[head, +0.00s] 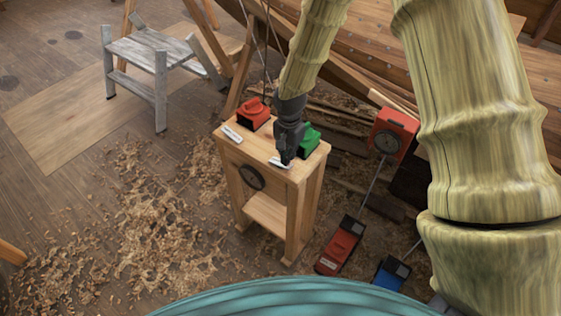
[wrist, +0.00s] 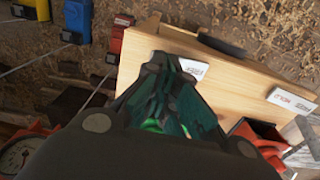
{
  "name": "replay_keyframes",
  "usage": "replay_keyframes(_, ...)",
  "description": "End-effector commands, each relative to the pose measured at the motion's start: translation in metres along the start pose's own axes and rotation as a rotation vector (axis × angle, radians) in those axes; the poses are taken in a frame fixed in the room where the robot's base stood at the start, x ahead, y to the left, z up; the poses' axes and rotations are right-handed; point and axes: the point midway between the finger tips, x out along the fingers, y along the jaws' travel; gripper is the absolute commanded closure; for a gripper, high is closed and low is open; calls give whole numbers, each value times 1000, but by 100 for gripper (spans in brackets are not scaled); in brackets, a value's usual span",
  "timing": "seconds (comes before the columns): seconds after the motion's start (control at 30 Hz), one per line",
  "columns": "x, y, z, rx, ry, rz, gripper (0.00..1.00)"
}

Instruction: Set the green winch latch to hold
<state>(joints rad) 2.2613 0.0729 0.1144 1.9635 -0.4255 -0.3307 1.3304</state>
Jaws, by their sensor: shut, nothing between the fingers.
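The green winch (head: 308,139) sits on the right end of the top of a wooden stand (head: 262,153). My gripper (head: 286,160) points down at the winch's left front side, close above the white label (head: 280,164) on the stand's edge. In the wrist view my gripper's fingers (wrist: 165,64) are together with nothing held, and the white label (wrist: 195,69) lies just beyond their tips. Green parts show behind and between the fingers. The winch's latch is hidden by my gripper, so I cannot tell its setting or whether I touch it.
A red winch (head: 254,113) and a second white label (head: 232,134) are on the stand's left end. A red box with a dial (head: 392,134) stands to the right. Red (head: 341,246) and blue (head: 391,273) units lie on the shavings-strewn floor. A grey step stool (head: 150,62) is back left.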

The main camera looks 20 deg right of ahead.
Motion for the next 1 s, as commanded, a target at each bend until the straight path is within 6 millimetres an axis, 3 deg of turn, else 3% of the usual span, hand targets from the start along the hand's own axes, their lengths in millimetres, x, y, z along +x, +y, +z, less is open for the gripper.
replay_keyframes(1.0, 12, 0, 0, 0, 0, 1, 100)
